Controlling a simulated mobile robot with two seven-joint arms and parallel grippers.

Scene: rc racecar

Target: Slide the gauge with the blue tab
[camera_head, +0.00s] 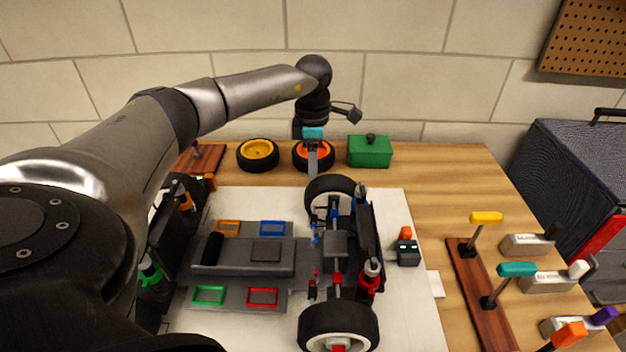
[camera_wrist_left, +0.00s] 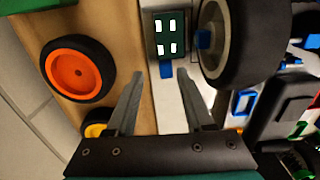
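In the left wrist view, a dark green gauge (camera_wrist_left: 166,38) with white display windows has a blue tab (camera_wrist_left: 167,70) on its near edge. It lies on the white mat between the orange-rimmed wheel and the car's tyre. My left gripper (camera_wrist_left: 160,75) is open, with the blue tab between and just beyond its fingertips in the picture; contact cannot be told. In the head view my left gripper (camera_head: 312,168) points down behind the car's far wheel, and I cannot pick out the blue-tabbed gauge there. My right gripper is not in view.
The racecar (camera_head: 337,245) stands on the white mat (camera_head: 395,200). Another gauge (camera_head: 407,253) with an orange tab lies to its right. An orange-rimmed wheel (camera_head: 327,160), yellow-rimmed wheel (camera_head: 258,153) and green box (camera_head: 370,151) stand behind. A tool rack (camera_head: 480,300) stands at right.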

